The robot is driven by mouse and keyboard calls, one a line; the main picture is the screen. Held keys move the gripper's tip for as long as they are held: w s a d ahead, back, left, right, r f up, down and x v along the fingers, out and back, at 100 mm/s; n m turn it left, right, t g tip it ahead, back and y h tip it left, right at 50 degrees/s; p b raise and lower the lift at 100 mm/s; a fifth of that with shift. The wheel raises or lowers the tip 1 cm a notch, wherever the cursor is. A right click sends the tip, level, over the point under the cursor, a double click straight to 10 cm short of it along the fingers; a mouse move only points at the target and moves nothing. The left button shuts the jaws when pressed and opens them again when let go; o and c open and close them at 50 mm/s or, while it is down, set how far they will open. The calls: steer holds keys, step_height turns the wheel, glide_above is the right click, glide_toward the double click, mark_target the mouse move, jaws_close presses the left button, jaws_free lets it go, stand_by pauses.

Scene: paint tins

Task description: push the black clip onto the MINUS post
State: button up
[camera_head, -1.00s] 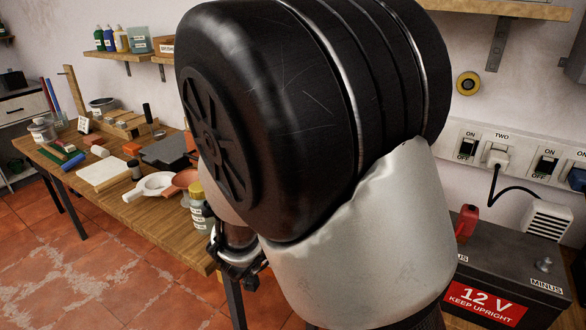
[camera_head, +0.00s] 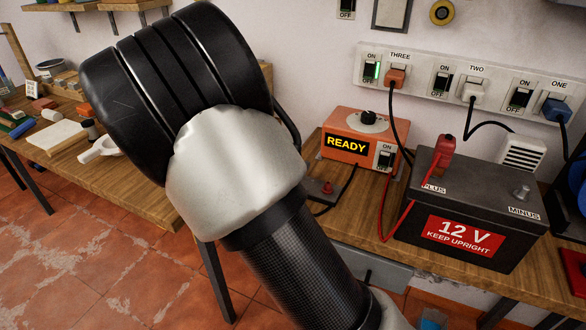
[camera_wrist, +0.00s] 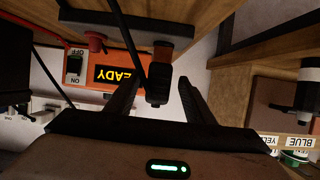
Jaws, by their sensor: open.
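The MINUS post (camera_head: 522,192) is a bare grey metal stud at the right of the dark 12 V battery (camera_head: 415,218), above its MINUS label. A red clip (camera_head: 445,150) stands at the PLUS side. In the wrist view my gripper (camera_wrist: 159,82) is open, with its two dark fingers apart. A small black piece, which looks like the black clip (camera_wrist: 157,92), shows between the fingers, with a black cable running to it. I cannot tell whether the fingers touch it. In the head view my arm hides the gripper and this clip.
An orange charger (camera_head: 352,148) reading READY stands left of the battery, with red and black leads. A socket strip (camera_head: 455,85) runs along the wall behind. A white plug-like block (camera_head: 522,152) sits behind the battery. Another wooden bench (camera_head: 140,195) stands at the left.

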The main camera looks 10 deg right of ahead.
steer(key=b+x, duration=0.2)
steer(key=x, duration=0.3)
steer(key=shift+d+f, duration=0.15)
steer(key=c, duration=1.1)
steer(key=shift+c, duration=0.2)
step_height(320, 180, up, 10)
steer(key=p, duration=0.4)
